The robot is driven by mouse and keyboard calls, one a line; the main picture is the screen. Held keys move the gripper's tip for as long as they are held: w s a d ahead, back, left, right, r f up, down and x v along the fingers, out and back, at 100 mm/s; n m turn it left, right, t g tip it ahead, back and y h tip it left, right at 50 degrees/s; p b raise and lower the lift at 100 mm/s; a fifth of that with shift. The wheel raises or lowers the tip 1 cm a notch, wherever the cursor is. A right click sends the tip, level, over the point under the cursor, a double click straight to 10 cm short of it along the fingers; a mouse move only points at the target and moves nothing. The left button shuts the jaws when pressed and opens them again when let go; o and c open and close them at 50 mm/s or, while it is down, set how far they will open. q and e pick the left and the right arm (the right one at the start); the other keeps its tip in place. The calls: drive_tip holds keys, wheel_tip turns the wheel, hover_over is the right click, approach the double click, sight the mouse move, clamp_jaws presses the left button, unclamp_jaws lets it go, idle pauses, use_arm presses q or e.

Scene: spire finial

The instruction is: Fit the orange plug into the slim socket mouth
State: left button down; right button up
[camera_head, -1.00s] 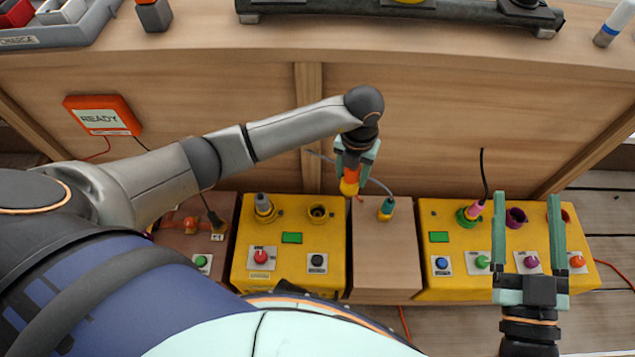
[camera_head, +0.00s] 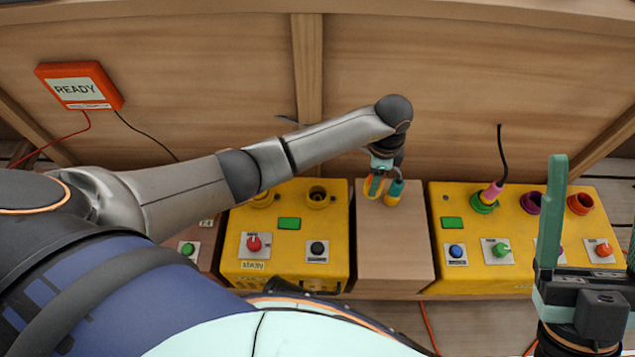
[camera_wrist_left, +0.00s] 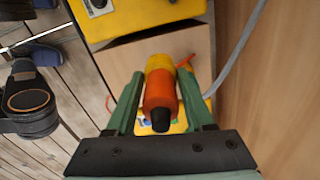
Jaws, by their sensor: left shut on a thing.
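My left gripper (camera_head: 376,188) is shut on the orange plug (camera_wrist_left: 160,92). It holds the plug by its orange body, with a yellow end and a black end showing in the left wrist view. In the head view the gripper is at the brown block, close to a blue and yellow plug (camera_head: 394,191); I cannot tell whether they touch. An open round yellow socket (camera_head: 318,196) is on the left yellow box, left of the gripper. Another yellow socket (camera_head: 262,200) there is partly covered by my arm. My right gripper (camera_head: 594,205) is open and empty at the right.
The left yellow box (camera_head: 335,240) and right yellow box (camera_head: 437,215) flank the brown block (camera_head: 395,245). The right box holds a pink plug (camera_head: 491,194) in a green socket, plus purple and red sockets (camera_head: 581,203). A wooden panel stands behind. A READY sign (camera_head: 78,88) is at left.

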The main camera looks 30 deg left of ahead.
use_arm(q)
drive_tip(key=a+f+b, duration=0.2)
drive_tip(key=a+f, duration=0.2)
drive_tip(key=s+a+f+b, duration=0.1)
drive_tip(key=a+f+b, duration=0.1)
drive_tip(key=a+f, duration=0.3)
drive_tip(key=a+f+b, duration=0.3)
drive_tip(key=a+f, duration=0.1)
drive_tip(key=shift+s+a+f, duration=0.15)
drive_tip(key=shift+s+a, duration=0.1)
drive_tip(key=shift+a, duration=0.15)
drive_tip(key=c, duration=0.7)
unclamp_jaws()
drive_tip(key=shift+f, duration=0.1)
drive_tip(key=shift+c, duration=0.2)
drive_tip(key=o, duration=0.5)
drive_tip(key=shift+c, duration=0.2)
